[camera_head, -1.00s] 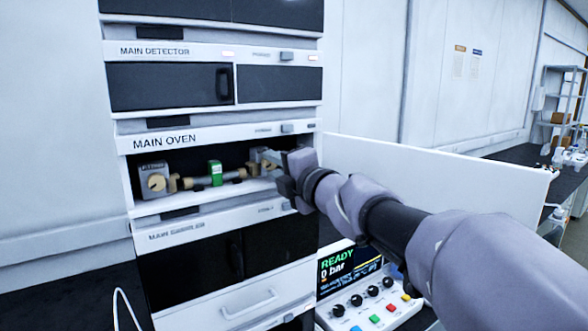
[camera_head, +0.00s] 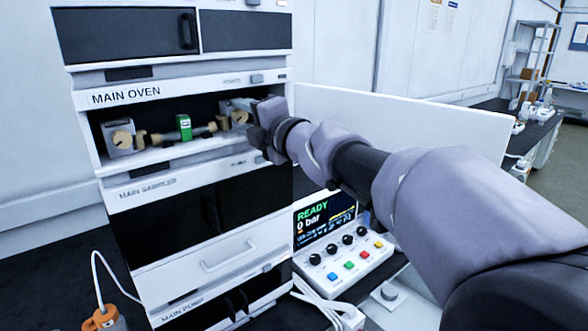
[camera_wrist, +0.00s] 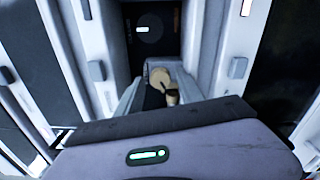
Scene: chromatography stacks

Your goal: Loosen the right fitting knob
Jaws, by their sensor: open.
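The right fitting knob (camera_head: 240,117) is a tan round knob at the right end of the open oven bay in the head view. In the wrist view the tan knob (camera_wrist: 159,77) shows between the fingers, with a smaller tan fitting (camera_wrist: 173,97) beside it. My gripper (camera_head: 252,122) is at the right side of the bay, close to the knob and partly covering that end. In the wrist view my gripper (camera_wrist: 160,88) is open, one finger on each side of the knob; contact cannot be told. The column with a green label (camera_head: 184,127) lies across the bay.
The left fitting knob (camera_head: 122,140) sits at the bay's other end. The oven (camera_head: 160,94) walls and shelf edge border the bay closely. A control panel (camera_head: 330,240) reading READY, 0 bar stands below my arm.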

